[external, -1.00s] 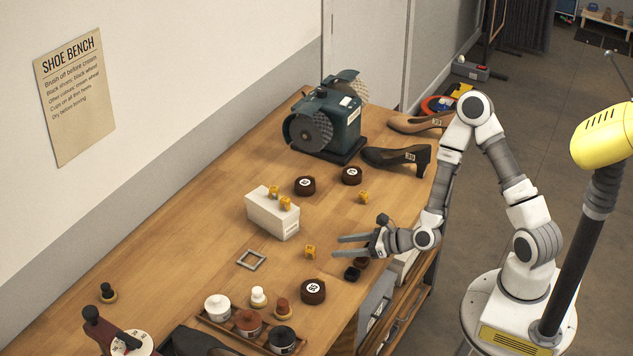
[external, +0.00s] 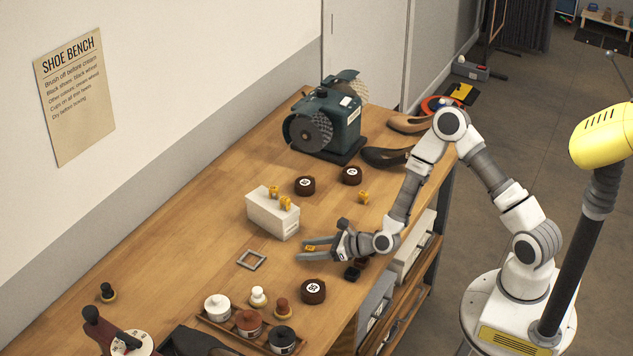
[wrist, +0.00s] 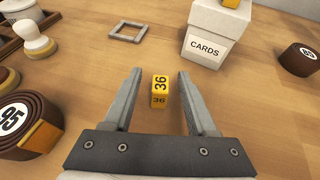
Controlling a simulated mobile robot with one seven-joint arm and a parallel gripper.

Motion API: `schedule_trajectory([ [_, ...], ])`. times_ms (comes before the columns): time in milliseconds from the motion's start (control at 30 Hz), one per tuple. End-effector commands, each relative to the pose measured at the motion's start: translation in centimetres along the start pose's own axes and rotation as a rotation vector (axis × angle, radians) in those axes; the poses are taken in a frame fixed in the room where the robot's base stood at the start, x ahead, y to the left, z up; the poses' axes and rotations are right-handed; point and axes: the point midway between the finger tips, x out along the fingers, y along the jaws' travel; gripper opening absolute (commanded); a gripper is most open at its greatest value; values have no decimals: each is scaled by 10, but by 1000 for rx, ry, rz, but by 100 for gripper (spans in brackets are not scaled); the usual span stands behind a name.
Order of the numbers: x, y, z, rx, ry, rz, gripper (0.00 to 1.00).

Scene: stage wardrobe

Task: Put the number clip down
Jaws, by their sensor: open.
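The yellow number clip (wrist: 160,92), marked 36, stands on the wooden bench between my open fingers in the wrist view. Clear gaps show between it and both fingers. In the external view the clip (external: 311,246) is partly hidden by my gripper (external: 318,251), which is low over the bench. My gripper (wrist: 156,100) is open and holds nothing.
A white CARDS box (wrist: 209,32) with yellow clips on top stands beyond the gripper to the right. A grey square frame (external: 251,259) lies left of the gripper. Brown rolls (external: 313,291) and a tray of polish pots (external: 248,323) are nearby.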

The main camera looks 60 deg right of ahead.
Motion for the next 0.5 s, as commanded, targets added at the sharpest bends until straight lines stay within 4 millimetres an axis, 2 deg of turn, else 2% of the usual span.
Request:
schedule_trajectory([
  [133, 0, 0, 0, 0, 0, 0, 57],
  [167, 0, 0, 0, 0, 0, 0, 54],
  [433, 0, 0, 0, 0, -1, -1, 5],
  [467, 0, 0, 0, 0, -1, -1, 0],
  [500, 0, 0, 0, 0, -1, -1, 0],
])
